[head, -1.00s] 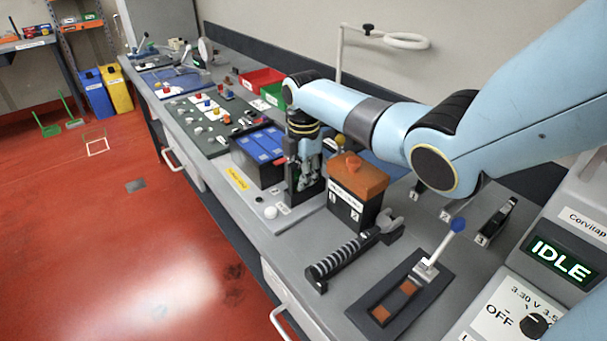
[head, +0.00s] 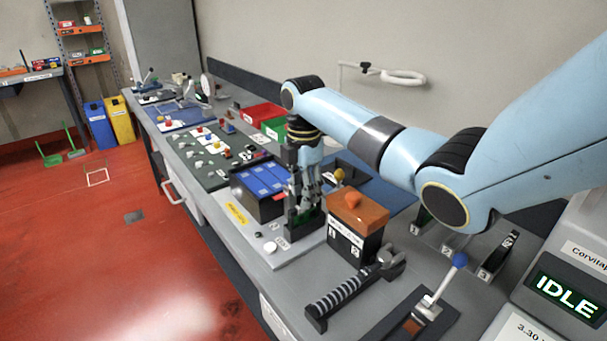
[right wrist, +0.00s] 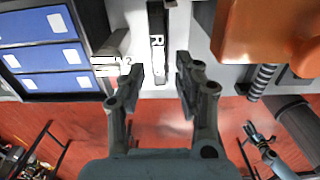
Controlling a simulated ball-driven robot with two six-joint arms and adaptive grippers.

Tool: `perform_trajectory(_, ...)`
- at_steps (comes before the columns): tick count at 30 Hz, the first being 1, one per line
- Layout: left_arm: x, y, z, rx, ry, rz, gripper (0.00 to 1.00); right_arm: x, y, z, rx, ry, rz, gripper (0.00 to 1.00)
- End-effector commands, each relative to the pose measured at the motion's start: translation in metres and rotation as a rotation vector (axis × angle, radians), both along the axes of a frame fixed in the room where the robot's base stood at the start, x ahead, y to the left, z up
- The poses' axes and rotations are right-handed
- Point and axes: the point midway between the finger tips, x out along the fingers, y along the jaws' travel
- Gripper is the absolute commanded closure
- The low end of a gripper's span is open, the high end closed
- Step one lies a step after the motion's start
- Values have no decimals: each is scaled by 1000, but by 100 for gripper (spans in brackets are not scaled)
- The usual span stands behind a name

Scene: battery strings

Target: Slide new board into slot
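My right gripper (head: 310,198) is over the bench between the blue battery pack and the orange-topped box. In the right wrist view its two fingers (right wrist: 160,78) stand apart, with nothing clamped between them. Numbered slots (head: 448,244) stand at the right, partly behind my arm; number 3 holds a black upright piece (head: 499,254). My left gripper is out of view.
The blue battery pack (head: 262,184) is close left of the gripper. The orange-topped box (head: 357,224) is close right. A ribbed-handled tool (head: 345,294) and a blue-knobbed lever (head: 440,285) are nearer me. The IDLE console (head: 567,298) is at the right edge.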

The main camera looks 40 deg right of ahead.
Motion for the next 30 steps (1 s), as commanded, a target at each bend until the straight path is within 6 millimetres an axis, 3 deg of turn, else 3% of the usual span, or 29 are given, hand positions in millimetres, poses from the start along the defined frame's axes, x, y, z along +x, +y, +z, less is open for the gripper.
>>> perform_trajectory(3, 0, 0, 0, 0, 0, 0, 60, 1, 0, 25, -1, -3, 1, 67)
perform_trajectory(9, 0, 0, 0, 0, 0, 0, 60, 0, 0, 50, 0, -1, 0, 67)
perform_trajectory(30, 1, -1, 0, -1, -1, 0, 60, 0, 0, 54, 1, 1, 0, 67)
